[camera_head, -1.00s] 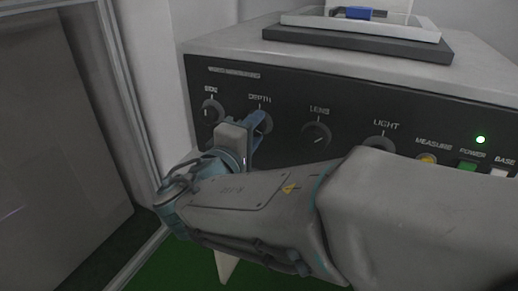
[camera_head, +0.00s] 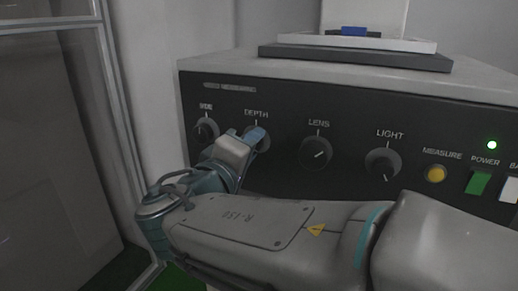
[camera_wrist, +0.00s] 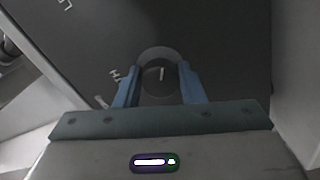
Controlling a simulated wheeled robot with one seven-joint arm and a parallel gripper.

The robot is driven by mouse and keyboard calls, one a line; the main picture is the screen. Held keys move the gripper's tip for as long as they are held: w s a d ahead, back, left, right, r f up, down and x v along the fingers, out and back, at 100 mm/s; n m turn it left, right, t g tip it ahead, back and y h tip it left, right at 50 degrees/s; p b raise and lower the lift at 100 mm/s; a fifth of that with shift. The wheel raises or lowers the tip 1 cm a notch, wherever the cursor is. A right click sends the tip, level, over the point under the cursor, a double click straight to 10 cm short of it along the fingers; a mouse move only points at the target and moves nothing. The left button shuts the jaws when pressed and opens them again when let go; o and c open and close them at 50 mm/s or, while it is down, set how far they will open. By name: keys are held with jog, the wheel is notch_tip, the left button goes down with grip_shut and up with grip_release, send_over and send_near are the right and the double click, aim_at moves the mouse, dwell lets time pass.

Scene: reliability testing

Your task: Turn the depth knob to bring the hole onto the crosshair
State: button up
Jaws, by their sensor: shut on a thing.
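The depth knob (camera_head: 264,145), dark and round, sits under the DEPTH label on the black front panel of the device. My gripper (camera_head: 255,137) is at this knob, and its blue fingers partly cover it in the head view. In the wrist view the knob (camera_wrist: 159,62) lies between the two blue fingers of my gripper (camera_wrist: 160,88), which are shut on it. A short white mark shows on the knob's face. The hole and the crosshair are not seen in either view.
The side knob (camera_head: 206,131) is close on the left, and the lens knob (camera_head: 316,152) and light knob (camera_head: 382,164) are to the right. Farther right are a yellow measure button (camera_head: 436,173) and green power switch (camera_head: 479,181). A stage (camera_head: 355,57) with a blue piece (camera_head: 354,31) stands on top.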

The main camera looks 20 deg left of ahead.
jog(key=shift+a, duration=0.1)
jog(key=o, duration=1)
jog(key=s+p, duration=0.1)
jog(key=s, duration=0.3)
jog(key=s+a, duration=0.1)
jog(key=s, duration=0.4)
jog(key=s+a+p, duration=0.1)
jog(key=s, duration=0.3)
jog(key=shift+s+p, duration=0.35)
